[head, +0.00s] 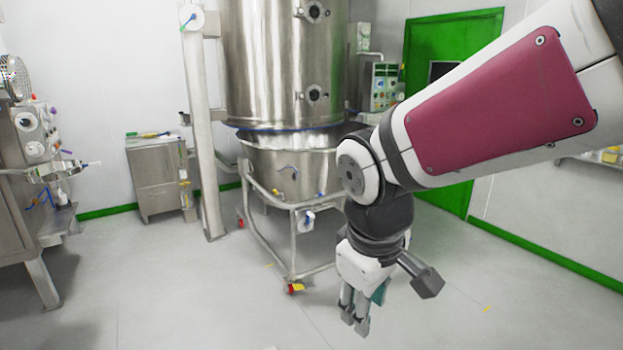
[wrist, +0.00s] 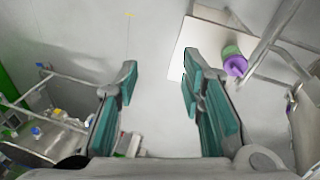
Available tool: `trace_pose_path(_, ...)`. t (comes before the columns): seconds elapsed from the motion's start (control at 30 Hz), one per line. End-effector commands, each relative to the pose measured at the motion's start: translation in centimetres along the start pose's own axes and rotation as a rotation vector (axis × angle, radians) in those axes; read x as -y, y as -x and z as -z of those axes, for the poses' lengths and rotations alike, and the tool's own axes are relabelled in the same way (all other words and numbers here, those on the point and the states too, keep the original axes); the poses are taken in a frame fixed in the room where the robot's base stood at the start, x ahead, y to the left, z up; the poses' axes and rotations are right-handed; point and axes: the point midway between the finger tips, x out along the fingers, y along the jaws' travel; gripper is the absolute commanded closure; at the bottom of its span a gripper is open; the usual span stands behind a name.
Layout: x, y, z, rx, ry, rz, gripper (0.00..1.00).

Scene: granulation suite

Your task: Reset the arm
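My arm reaches in from the upper right of the head view and bends down at the elbow. My gripper (head: 355,315) hangs fingers down over the grey floor, in front of the steel vessel. In the wrist view my gripper (wrist: 159,78) has its two teal-padded fingers spread apart. Nothing lies between them except a view of the floor far below.
A tall steel vessel (head: 285,75) stands behind my arm on a wheeled frame (head: 292,235). A steel cabinet (head: 157,180) is at the back left and a machine (head: 25,190) at the left edge. A green door (head: 450,110) is behind. The front floor is clear.

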Motion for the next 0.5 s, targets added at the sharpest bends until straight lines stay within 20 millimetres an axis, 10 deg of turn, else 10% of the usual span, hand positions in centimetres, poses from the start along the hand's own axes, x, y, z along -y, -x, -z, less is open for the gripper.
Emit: trace_pose_path(0.5,-0.4,6.0,-15.7,-0.132,-0.682,-0.014,0.64)
